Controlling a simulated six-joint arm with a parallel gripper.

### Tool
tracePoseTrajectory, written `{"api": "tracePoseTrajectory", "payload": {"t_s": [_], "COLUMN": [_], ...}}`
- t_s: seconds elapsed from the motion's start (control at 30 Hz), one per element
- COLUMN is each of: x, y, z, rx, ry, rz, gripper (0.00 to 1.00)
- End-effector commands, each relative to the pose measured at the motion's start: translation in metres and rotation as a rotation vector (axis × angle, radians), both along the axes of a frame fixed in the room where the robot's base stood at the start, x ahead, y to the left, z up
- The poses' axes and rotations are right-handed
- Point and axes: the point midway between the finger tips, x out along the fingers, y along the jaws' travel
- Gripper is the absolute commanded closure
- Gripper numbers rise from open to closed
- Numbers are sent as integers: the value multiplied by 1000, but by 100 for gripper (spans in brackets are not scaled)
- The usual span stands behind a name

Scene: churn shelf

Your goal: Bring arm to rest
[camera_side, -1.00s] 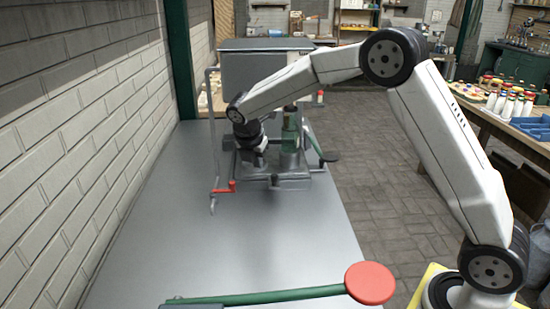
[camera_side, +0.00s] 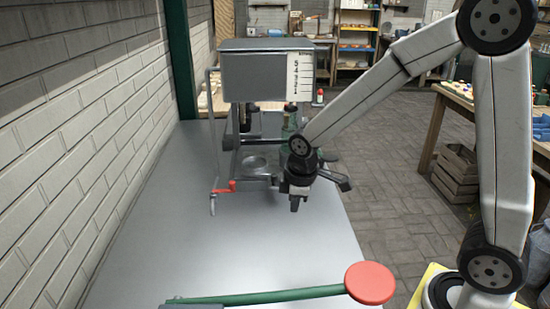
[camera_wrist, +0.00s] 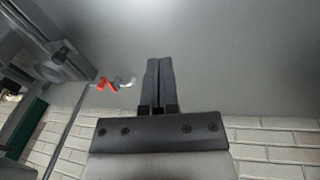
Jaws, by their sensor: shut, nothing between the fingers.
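My gripper (camera_side: 294,203) hangs over the right part of the grey metal bench, in front of the machine, with its fingers pointing down. In the wrist view my gripper (camera_wrist: 158,62) shows its two dark fingers pressed together with nothing between them. The fingers are apart from the machine; their exact height above the bench cannot be told. My white arm reaches in from the right side. The grey machine (camera_side: 262,75) with a scale on its box stands at the back of the bench.
A red-handled tap (camera_side: 226,187) on a pipe stands at the machine's left front; it also shows in the wrist view (camera_wrist: 107,85). A green lever with a red round knob (camera_side: 370,283) crosses the front. A brick wall (camera_side: 80,130) bounds the left. The middle bench (camera_side: 190,250) is clear.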

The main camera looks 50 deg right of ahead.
Motion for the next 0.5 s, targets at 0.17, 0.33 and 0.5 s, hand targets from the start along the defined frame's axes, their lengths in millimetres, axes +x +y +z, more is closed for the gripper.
{"api": "tracePoseTrajectory", "payload": {"t_s": [0.17,0.33,0.5], "x": [-44,-75,-91], "y": [6,9,11], "z": [-9,-16,-21], "rx": [97,169,206], "ry": [-38,-63,-74], "rz": [-290,-516,-638], "gripper": [100,100,100]}}
